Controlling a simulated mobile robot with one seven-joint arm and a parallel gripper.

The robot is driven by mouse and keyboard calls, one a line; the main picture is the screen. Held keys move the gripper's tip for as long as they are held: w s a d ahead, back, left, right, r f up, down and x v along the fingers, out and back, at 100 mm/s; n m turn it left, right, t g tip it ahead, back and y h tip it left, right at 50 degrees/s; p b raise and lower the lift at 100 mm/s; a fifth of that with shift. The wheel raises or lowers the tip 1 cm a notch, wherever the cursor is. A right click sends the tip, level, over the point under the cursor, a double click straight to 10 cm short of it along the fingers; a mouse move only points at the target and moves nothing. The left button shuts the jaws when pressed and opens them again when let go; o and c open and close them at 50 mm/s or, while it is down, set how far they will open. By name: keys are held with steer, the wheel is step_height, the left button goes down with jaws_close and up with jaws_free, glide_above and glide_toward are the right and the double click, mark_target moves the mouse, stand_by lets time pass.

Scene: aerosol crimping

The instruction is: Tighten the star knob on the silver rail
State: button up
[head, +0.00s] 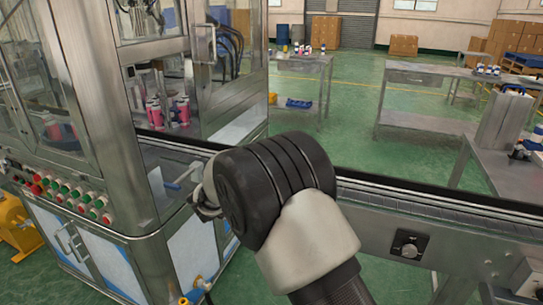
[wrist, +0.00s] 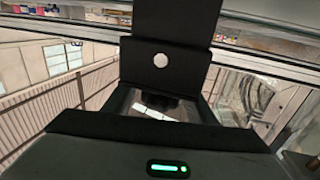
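My arm's thick black joint and pale link fill the middle of the head view and hide part of the rail. My gripper (wrist: 162,60) shows in the wrist view as dark blocks beyond a body with a green light. Its fingertips are not clearly seen.
A steel machine cabinet (head: 110,120) with a button panel (head: 65,195) stands at left. Pink cans (head: 155,115) are inside it. A dark belt runs along the conveyor. Steel tables (head: 430,75) stand behind, with open green floor (head: 345,120) between. A grey box (head: 503,120) stands at right.

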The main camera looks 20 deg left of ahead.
steer(key=p+v, duration=0.1)
steer(key=v, duration=1.6)
steer(key=shift+s, duration=0.2)
stand_by(1.8)
